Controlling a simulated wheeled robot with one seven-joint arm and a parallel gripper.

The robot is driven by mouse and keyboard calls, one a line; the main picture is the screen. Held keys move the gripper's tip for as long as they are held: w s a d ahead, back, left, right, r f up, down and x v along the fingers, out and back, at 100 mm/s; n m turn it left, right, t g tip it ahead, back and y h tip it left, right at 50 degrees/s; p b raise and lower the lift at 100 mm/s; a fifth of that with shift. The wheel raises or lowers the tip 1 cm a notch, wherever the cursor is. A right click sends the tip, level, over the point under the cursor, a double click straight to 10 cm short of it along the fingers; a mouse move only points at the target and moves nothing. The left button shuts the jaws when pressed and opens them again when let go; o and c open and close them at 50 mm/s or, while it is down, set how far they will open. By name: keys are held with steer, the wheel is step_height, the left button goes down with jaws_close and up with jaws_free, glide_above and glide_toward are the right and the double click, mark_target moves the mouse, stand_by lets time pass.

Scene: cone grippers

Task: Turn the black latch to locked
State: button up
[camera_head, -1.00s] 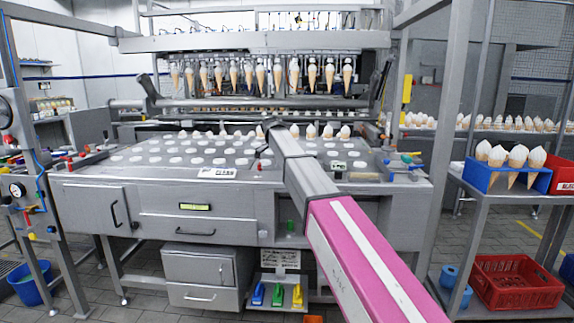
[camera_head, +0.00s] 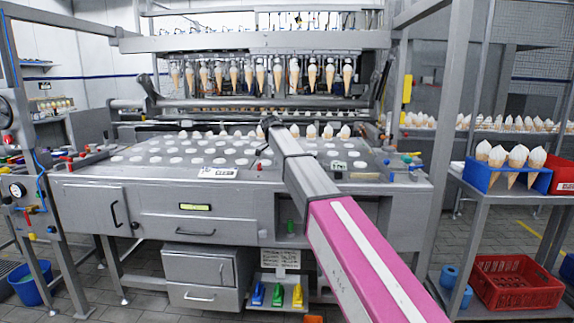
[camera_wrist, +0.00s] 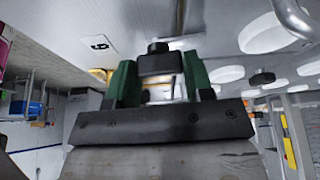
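The black latch (camera_wrist: 156,64) shows in the wrist view as a dark block with a small round knob on top, close in front of my gripper. My gripper (camera_wrist: 160,72) has two green fingers, one on each side of the block. Their inner faces meet the block's sides with no visible gap, so it looks shut on the latch. In the head view, my pink and grey arm reaches onto the grey machine (camera_head: 160,196) and hides the gripper. A small dark piece (camera_head: 263,150) shows just left of the arm's far end; I cannot tell whether it is the latch.
White round caps (camera_head: 176,160) cover the machine top, and a row of cones (camera_head: 328,132) stands behind the arm's end. More cones hang from the rack (camera_head: 262,78) above. A shelf (camera_head: 520,190) with a blue cone holder (camera_head: 490,178) stands at right.

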steer(key=o, duration=0.4)
steer(key=shift+c, duration=0.2)
steer(key=v, duration=1)
steer(key=shift+r, duration=0.4)
steer(key=shift+a, duration=0.15)
